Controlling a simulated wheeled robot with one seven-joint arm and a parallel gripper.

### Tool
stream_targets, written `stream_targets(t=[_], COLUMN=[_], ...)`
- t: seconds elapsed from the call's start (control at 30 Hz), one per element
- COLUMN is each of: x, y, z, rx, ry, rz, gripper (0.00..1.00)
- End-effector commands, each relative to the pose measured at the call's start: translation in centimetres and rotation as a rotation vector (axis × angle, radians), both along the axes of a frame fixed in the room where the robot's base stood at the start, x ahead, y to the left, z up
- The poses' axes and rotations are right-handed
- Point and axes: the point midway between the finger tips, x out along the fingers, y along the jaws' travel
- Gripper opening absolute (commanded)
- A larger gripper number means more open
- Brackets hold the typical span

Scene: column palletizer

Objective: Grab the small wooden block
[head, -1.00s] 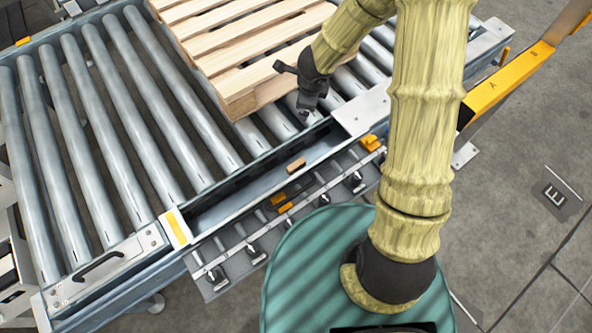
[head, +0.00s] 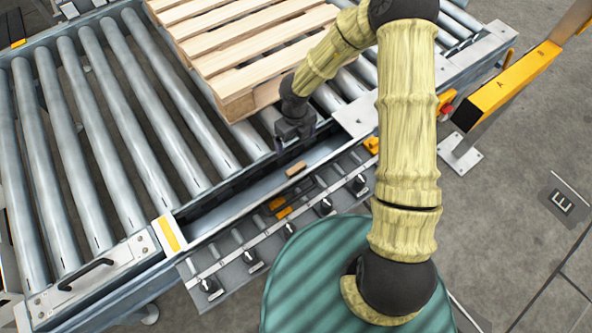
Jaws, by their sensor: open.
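The small wooden block (head: 296,168) is a light brown piece lying in the channel along the near side of the roller conveyor. My gripper (head: 294,146) is dark and hangs just above and behind the block in the picture, close to it. A gap seems to remain between them, and the block is not held. The fingers are small and partly merge with the dark channel behind them.
A wooden pallet (head: 250,50) rests on the conveyor rollers (head: 110,150) behind my gripper. A rail with several black clamps (head: 325,206) and orange parts (head: 284,212) runs in front of the channel. A yellow post (head: 500,96) stands at the right.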

Motion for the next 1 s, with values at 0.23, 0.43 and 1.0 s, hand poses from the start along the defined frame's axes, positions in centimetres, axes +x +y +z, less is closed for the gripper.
stream_targets(t=[0.23,0.43,1.0], x=[-0.1,-0.1,-0.1], y=[0.1,0.0,0.1], z=[-4.9,-8.4,-10.6], rx=[-0.001,-0.001,0.001], ry=[0.001,0.0,-0.001], rz=[0.003,0.003,0.002], gripper=[0.94,0.94,0.94])
